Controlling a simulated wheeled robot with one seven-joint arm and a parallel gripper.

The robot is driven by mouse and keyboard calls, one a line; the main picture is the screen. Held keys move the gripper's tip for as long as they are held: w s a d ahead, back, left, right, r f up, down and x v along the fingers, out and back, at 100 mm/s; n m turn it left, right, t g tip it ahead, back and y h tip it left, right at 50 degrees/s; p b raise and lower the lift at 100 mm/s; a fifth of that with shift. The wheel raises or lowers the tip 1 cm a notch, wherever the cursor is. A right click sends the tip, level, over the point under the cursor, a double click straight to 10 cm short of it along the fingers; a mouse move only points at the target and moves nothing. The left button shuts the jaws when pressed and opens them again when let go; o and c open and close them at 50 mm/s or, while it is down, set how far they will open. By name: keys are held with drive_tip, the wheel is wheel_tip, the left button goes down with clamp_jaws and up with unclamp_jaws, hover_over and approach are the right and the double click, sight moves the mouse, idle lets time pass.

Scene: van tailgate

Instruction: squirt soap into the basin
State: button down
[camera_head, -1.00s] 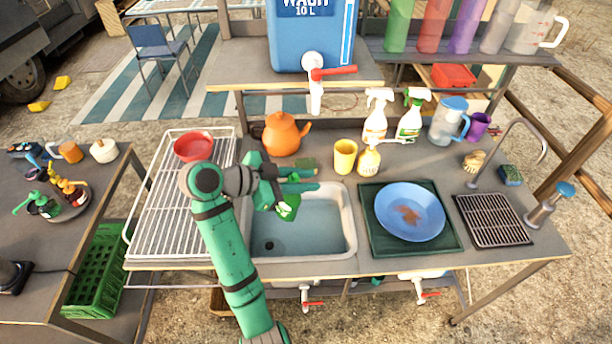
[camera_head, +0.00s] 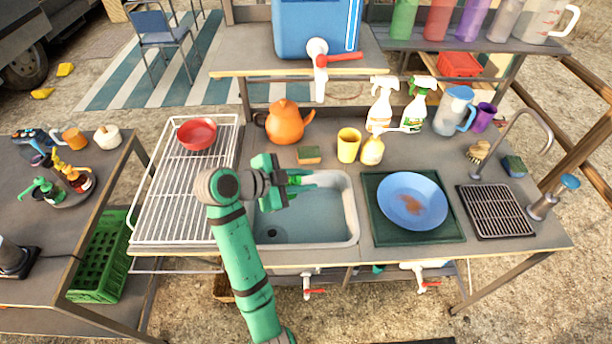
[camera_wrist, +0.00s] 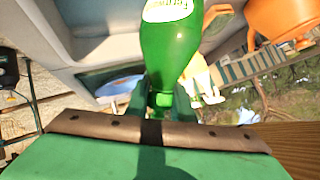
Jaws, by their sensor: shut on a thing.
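My gripper (camera_head: 293,187) is over the back left part of the grey basin (camera_head: 354,215), shut on a green bottle. In the head view only a little green of the bottle (camera_head: 294,180) shows between the fingers, and its tilt is hard to tell there. In the wrist view the green bottle (camera_wrist: 170,50) with a white label stands out between the fingers (camera_wrist: 160,100), its narrow end at the jaws. The basin holds a pale bluish surface and a dark drain (camera_head: 272,233). I see no soap stream.
A sponge (camera_head: 309,156), an orange kettle (camera_head: 285,122), a yellow cup (camera_head: 348,146) and a soap dispenser (camera_head: 372,151) stand behind the basin. A wire rack (camera_head: 180,190) is on the left. A blue plate (camera_head: 412,198) lies on a green board on the right.

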drive_tip(key=f+m+t+y, duration=0.1)
drive_tip(key=m+t+y, duration=0.1)
drive_tip(key=w+a+f+m+t+y, duration=0.1)
drive_tip(key=m+t+y, duration=0.1)
drive_tip(key=m+t, duration=0.1)
drive_tip(key=w+a+f+m+t+y, duration=0.1)
drive_tip(key=m+t, duration=0.1)
drive_tip(key=m, duration=0.1)
drive_tip(key=shift+w+a+y, duration=0.2)
drive_tip(key=shift+y, duration=0.2)
idle(0.7)
idle(0.8)
